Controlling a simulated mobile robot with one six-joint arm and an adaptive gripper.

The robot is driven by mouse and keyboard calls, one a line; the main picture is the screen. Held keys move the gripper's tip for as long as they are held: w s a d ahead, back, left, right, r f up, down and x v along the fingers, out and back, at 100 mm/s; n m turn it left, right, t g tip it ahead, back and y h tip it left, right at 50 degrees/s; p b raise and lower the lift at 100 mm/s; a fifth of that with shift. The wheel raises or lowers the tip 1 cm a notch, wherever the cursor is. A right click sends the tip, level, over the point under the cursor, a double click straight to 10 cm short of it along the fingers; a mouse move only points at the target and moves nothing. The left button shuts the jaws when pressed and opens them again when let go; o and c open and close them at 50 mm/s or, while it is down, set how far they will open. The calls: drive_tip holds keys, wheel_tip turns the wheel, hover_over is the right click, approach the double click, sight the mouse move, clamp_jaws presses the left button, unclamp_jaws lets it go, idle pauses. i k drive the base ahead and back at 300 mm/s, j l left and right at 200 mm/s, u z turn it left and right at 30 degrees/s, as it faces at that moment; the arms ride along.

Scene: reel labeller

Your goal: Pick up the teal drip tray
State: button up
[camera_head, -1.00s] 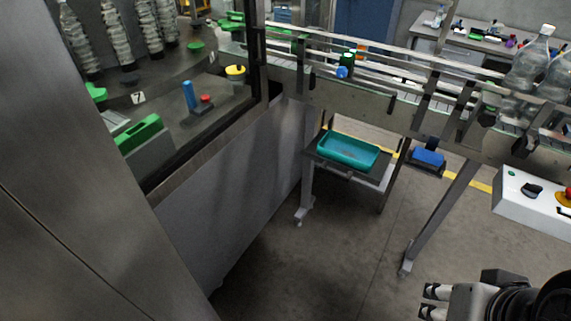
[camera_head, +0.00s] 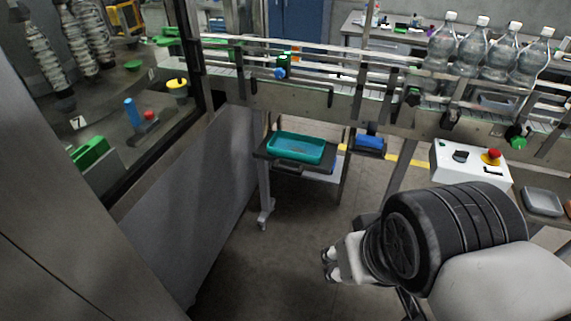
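The teal drip tray (camera_head: 296,148) is a shallow open tray with rounded corners. It sits on a dark shelf (camera_head: 283,166) under the conveyor, near the middle of the view. My gripper (camera_head: 326,265) is low in the view, in front of the tray, slightly to its right and apart from it. Its two short fingertips point left and look spaced apart. Nothing shows between them. My dark wrist and pale arm link fill the lower right.
The conveyor (camera_head: 330,97) with rails and bottles (camera_head: 453,52) runs above the tray. A blue box (camera_head: 369,143) hangs right of it. A control box (camera_head: 470,167) with a red button stands nearer. The machine wall (camera_head: 185,205) is at left. Bare floor lies below.

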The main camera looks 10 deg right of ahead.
sight(302, 148)
drive_tip(key=i+l+u, duration=0.4)
drive_tip(key=i, duration=0.3)
drive_tip(key=i+l+u, duration=0.4)
drive_tip(key=i+l, duration=0.25)
drive_tip(key=l, duration=0.1)
